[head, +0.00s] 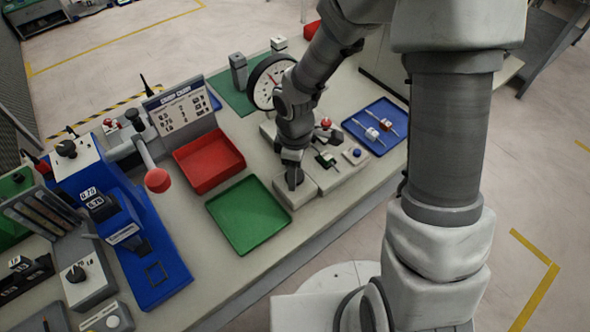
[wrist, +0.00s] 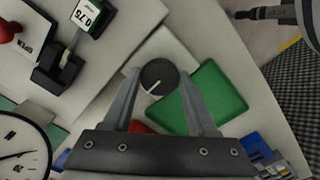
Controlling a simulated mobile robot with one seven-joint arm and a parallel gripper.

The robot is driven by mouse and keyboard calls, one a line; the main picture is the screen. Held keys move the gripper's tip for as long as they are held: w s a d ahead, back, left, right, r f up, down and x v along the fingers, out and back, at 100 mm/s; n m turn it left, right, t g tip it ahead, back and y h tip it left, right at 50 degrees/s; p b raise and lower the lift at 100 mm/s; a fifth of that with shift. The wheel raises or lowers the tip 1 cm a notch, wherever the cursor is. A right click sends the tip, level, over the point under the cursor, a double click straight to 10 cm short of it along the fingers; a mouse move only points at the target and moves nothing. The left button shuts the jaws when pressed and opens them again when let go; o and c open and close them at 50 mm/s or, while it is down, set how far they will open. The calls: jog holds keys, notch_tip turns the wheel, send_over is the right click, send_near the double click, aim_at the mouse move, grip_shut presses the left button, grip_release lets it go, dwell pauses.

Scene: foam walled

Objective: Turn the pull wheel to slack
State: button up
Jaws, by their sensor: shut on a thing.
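The pull wheel is a round dark knob (wrist: 160,68) with a white pointer line, set on a light grey block. In the wrist view its pointer slants toward the lower left. My gripper (wrist: 160,76) has one finger on each side of the wheel and is shut on it. In the head view my gripper (head: 293,178) points down at the front end of the grey block (head: 296,195); the wheel there is mostly hidden by it. A round white dial gauge (head: 266,86) stands behind my wrist, and part of it shows in the wrist view (wrist: 18,155). No slack marking is readable.
A green tray (head: 248,216) and a red tray (head: 208,163) lie left of the block. To its right are a red-knobbed lever (head: 326,123), a blue button (head: 356,152) and a blue tray (head: 376,127) with small parts. A blue crimping machine (head: 140,245) stands at left.

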jog(key=o, duration=1.4)
jog(key=shift+c, duration=0.2)
jog(key=shift+r, duration=0.15)
notch_tip(320, 180, up, 17)
jog(key=p, duration=0.2)
jog(key=shift+p, duration=0.4)
jog(key=shift+r, duration=0.1)
